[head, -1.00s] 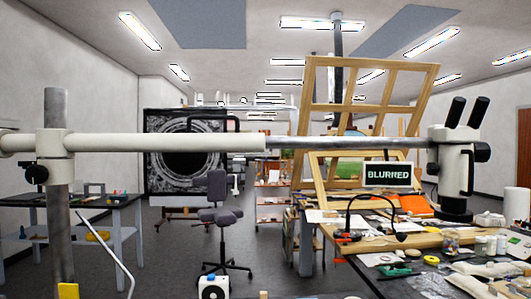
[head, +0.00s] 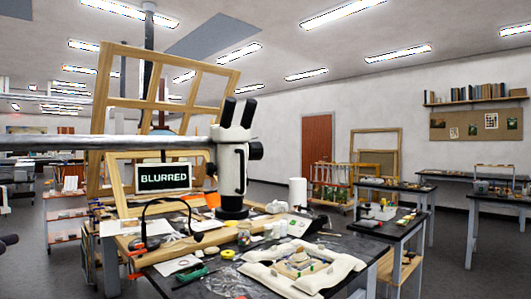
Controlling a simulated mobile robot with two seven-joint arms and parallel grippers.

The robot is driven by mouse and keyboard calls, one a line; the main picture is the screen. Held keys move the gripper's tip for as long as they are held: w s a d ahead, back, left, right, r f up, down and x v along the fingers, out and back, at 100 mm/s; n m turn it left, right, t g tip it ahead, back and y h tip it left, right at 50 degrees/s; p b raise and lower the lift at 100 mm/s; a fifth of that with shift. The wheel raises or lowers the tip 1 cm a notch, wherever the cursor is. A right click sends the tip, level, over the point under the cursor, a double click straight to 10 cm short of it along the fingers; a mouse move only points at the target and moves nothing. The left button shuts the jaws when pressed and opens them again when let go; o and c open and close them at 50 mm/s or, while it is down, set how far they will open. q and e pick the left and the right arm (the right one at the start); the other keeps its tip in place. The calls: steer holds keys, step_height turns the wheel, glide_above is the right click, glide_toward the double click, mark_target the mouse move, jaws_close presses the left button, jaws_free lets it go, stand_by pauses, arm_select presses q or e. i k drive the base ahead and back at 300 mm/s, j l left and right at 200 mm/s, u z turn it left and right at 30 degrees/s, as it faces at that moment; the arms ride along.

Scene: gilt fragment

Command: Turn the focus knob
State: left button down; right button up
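A white stereo microscope head (head: 232,165) with two black eyepieces hangs on the end of a horizontal grey boom (head: 80,143) in the head view. A black focus knob (head: 256,151) sticks out on the right side of the head. A small dark screen (head: 163,178) just left of the microscope reads "BLURRED" in pale letters. Neither of my grippers shows in this view.
A wooden easel frame (head: 160,60) stands behind. Side tables (head: 395,235) stand to the right.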

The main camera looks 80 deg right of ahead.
mark_target(256, 148)
steer(key=k+l+z, duration=0.1)
steer(key=l+z, duration=0.3)
steer(key=k+l+z, duration=0.1)
steer(key=l+z, duration=0.65)
steer(key=l, duration=0.4)
steer(key=l+z, duration=0.1)
steer(key=l, duration=1.45)
